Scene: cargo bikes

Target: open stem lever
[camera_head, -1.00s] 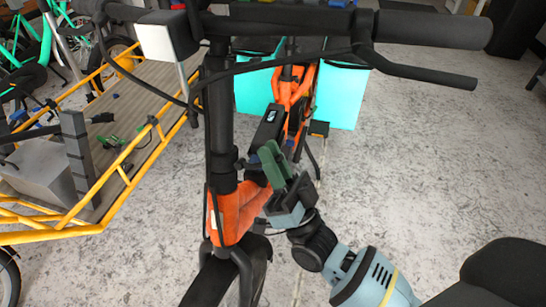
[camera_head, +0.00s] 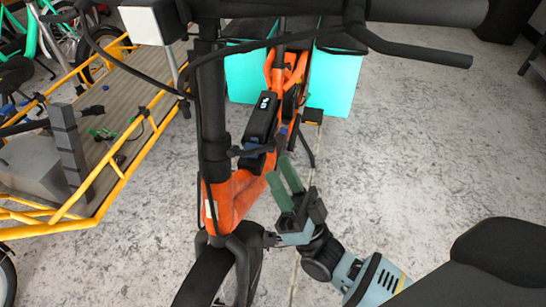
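The orange bike's black stem (camera_head: 214,105) stands upright left of the middle. A short dark stem lever (camera_head: 250,152) sticks out to the right from the collar low on the stem, above the orange frame (camera_head: 236,197). Blue parts show close behind it. My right gripper (camera_head: 278,168) has two green fingers with a narrow gap between them and nothing in it. It is below and to the right of the lever, apart from it in the picture, and right of the orange frame. My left gripper is not in view.
The handlebar (camera_head: 430,10) and a brake lever (camera_head: 420,55) cross the top. Cyan bags (camera_head: 336,85) hang at the bike's rear. A yellow-railed cargo bike (camera_head: 120,170) with a grey box (camera_head: 30,165) fills the left.

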